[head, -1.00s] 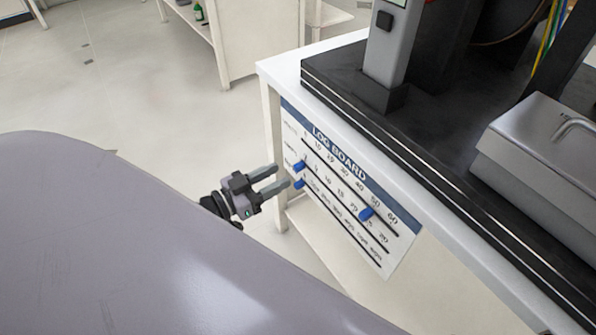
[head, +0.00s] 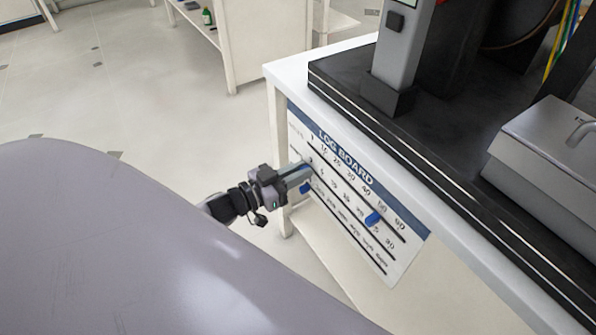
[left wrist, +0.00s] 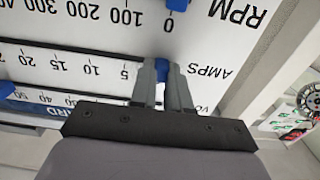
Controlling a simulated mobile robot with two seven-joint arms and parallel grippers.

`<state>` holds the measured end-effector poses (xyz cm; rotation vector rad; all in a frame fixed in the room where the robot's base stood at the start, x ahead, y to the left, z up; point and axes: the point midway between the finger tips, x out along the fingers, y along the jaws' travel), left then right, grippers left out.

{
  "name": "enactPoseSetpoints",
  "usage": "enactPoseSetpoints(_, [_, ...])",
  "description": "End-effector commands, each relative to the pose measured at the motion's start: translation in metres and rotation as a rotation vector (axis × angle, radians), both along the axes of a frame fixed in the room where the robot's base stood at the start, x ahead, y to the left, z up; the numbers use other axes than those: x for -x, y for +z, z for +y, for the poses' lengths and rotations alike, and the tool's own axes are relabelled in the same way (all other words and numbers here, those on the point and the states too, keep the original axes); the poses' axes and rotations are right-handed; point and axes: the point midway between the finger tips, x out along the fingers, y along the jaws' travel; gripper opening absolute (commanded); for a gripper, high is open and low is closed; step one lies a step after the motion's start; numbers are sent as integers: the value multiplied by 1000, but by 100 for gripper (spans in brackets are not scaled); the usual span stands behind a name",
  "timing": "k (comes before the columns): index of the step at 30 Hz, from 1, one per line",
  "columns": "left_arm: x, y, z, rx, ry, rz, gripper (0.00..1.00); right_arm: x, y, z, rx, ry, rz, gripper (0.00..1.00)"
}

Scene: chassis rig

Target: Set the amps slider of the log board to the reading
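The log board (head: 345,205) is a white panel with a blue header on the bench's front side, with three slider rows. My left gripper (head: 308,174) is at its left end. In the left wrist view, where the board appears upside down, the two fingers (left wrist: 162,82) close around the blue amps slider (left wrist: 162,68). That slider sits at the low end, past the 5 mark, beside the AMPS label. The rpm slider (left wrist: 178,4) is near 0. The volts slider (head: 373,219) is far along its row. My right gripper is not in view. No reading is legible.
The bench top (head: 290,66) carries a dark base (head: 345,88), a grey post (head: 397,50) and a grey metal box (head: 550,150). The floor to the left is clear.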

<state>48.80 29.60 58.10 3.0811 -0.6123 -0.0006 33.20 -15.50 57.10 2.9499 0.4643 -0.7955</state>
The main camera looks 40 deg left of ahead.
Motion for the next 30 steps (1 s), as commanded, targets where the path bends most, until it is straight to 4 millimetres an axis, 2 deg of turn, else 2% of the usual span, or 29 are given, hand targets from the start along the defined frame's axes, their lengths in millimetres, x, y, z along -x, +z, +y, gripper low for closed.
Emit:
enactPoseSetpoints(3, [1, 1, -3, 2, -1, 1, 0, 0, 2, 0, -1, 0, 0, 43])
enactPoseSetpoints(7, [8, 3, -20, 6, -1, 1, 0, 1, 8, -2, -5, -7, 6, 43])
enactPoseSetpoints(12, [16, 2, -38, 3, 0, 0, 0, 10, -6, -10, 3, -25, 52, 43])
enactPoseSetpoints(15, [16, 1, -40, 0, 0, -1, 0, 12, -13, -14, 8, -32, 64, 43])
enactPoseSetpoints(21, [16, 1, -39, -1, 0, -1, 0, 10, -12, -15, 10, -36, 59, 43])
enactPoseSetpoints(22, [16, 0, -39, -1, 0, -1, 22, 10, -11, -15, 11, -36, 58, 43])
enactPoseSetpoints(24, [16, 0, -39, -1, 0, -1, 43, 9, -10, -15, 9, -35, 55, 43])
enactPoseSetpoints(30, [16, 0, -39, -1, 0, -1, 43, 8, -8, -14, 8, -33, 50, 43])
